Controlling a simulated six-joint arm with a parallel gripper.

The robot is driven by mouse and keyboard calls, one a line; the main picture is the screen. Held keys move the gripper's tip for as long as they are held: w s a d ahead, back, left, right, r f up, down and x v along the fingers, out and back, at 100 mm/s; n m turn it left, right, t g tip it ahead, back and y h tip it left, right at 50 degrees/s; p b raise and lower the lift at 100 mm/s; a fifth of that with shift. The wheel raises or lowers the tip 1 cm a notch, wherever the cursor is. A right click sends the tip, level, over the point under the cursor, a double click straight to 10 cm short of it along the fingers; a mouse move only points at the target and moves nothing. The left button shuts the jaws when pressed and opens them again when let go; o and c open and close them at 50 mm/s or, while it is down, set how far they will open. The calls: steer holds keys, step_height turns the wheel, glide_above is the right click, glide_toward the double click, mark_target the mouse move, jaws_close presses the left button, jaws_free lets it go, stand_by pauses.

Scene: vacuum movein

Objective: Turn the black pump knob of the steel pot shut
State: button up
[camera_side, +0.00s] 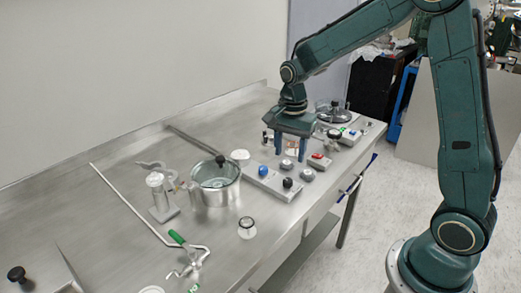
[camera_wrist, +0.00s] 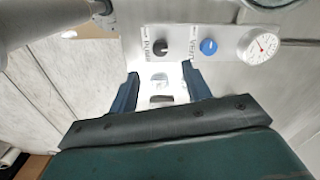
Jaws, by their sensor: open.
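The steel pot (camera_side: 214,190) has a glass lid with a black top knob and stands left of a pale control panel. On the panel, the black pump knob (camera_side: 287,183) is at the near right end, beside a blue vent knob (camera_side: 263,170). In the wrist view, the black pump knob (camera_wrist: 162,47) sits beyond my fingertips, left of the blue knob (camera_wrist: 208,46). My gripper (camera_side: 291,157) is open, its fingers pointing down behind and above the panel. In the wrist view, my gripper (camera_wrist: 161,78) has nothing held between its fingers and does not touch the pump knob.
A round gauge (camera_wrist: 260,45) is at the panel's end. A metal rod (camera_side: 130,205) lies at left, and a green-handled tool (camera_side: 190,248) lies in front.

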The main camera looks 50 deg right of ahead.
mark_target(288, 181)
step_height(288, 181, down, 10)
steer(key=shift+r, duration=0.25)
stand_by(0.4)
steer(key=c, duration=1)
